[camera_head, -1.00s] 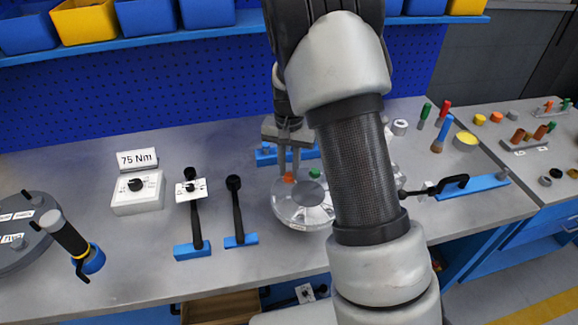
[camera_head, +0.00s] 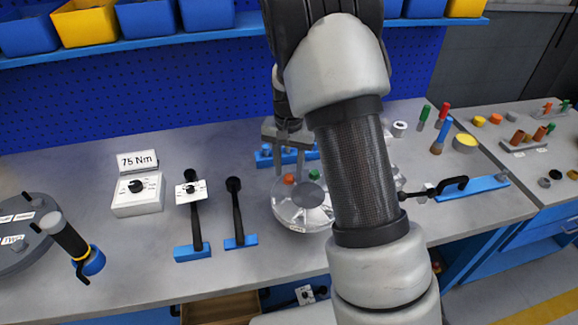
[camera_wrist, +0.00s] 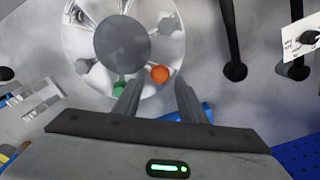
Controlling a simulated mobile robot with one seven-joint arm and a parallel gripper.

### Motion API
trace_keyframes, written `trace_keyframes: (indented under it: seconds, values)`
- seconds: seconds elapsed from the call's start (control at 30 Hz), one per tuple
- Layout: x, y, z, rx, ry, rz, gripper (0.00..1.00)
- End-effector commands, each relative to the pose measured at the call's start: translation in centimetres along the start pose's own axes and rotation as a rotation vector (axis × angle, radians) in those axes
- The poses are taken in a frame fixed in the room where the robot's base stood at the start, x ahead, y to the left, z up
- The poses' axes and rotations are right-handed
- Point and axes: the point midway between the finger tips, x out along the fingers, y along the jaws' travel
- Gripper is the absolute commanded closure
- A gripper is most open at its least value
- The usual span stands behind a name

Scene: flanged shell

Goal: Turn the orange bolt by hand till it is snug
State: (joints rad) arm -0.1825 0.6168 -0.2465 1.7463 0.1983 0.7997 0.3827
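The orange bolt (camera_head: 289,178) stands in the flange of the round metallic shell (camera_head: 287,213). In the wrist view, the orange bolt (camera_wrist: 160,74) shows its round head, beside the shell's grey centre. A green bolt (camera_head: 314,174) sits in the flange next to it; it also shows in the wrist view (camera_wrist: 119,89). My gripper (camera_head: 289,169) points down at the orange bolt. Its two fingers are spread, one on each side of the bolt head, with gaps visible. It holds nothing. How deep the bolt sits is hard to tell. My arm hides the shell's right side.
Two black-handled tools (camera_head: 236,208) in blue holders and a white dial box (camera_head: 138,194) marked 75 Nm stand left of the shell. A blue holder (camera_head: 264,158) lies behind it. A black-handled tool (camera_head: 452,184) lies right. The bench front is clear.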

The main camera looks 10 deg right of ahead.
Motion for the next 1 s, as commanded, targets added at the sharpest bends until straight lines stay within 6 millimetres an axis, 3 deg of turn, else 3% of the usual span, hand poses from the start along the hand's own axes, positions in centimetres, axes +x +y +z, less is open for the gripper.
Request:
trace_keyframes:
  seconds: [0.23, 0.7, 1.0]
  values:
    - [-2.2, -0.1, -0.1, -0.002, 0.002, -0.001, 0.62]
    - [-13.4, -0.1, -0.1, -0.001, 0.004, -0.002, 0.62]
    - [-17.1, 0.0, -0.1, 0.0, 0.001, -0.001, 0.62]
